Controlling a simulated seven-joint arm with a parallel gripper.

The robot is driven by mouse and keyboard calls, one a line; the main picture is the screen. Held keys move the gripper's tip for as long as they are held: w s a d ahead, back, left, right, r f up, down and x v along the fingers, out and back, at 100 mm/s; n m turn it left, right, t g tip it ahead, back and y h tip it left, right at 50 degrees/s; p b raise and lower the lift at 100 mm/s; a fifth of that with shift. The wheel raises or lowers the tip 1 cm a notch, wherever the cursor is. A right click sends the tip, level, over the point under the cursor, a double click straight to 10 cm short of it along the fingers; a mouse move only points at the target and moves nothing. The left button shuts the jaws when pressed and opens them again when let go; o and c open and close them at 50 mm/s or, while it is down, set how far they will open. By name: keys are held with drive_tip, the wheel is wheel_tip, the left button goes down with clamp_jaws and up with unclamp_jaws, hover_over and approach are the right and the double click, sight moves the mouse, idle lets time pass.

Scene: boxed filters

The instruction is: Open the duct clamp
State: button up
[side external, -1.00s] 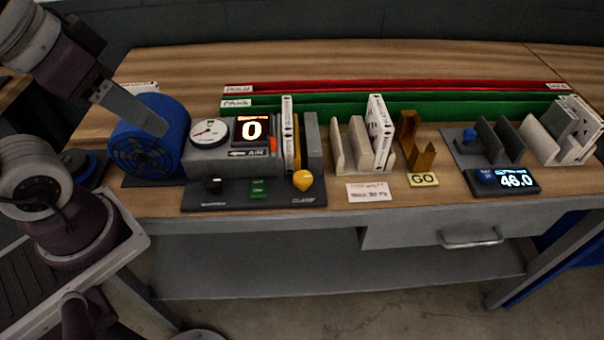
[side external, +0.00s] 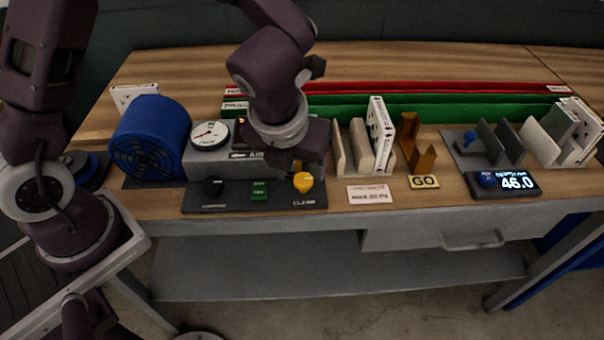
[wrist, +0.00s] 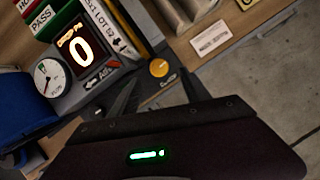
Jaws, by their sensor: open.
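The yellow clamp knob (side external: 303,182) sits at the right end of the dark control strip, above its CLAMP label. It also shows in the wrist view (wrist: 158,68). My gripper (side external: 288,163) is low over the strip, just behind and left of the knob, and hides most of the duct behind it. In the wrist view the fingers of my open gripper (wrist: 155,92) are apart, with the knob beyond them; I see no contact. A white boxed filter (wrist: 103,27) stands in the duct beside the display (wrist: 77,50), which reads 0.
A black knob (side external: 213,186) and a green button (side external: 259,190) share the strip. A round gauge (side external: 209,134) and blue blower (side external: 150,138) stand left. Racks of filters, a GO tag (side external: 423,181) and a 46.0 readout (side external: 503,182) are right. The front table edge is clear.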

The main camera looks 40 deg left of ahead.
sight(303, 179)
drive_tip(key=x, duration=0.6)
drive_tip(key=shift+f, duration=0.15)
clamp_jaws()
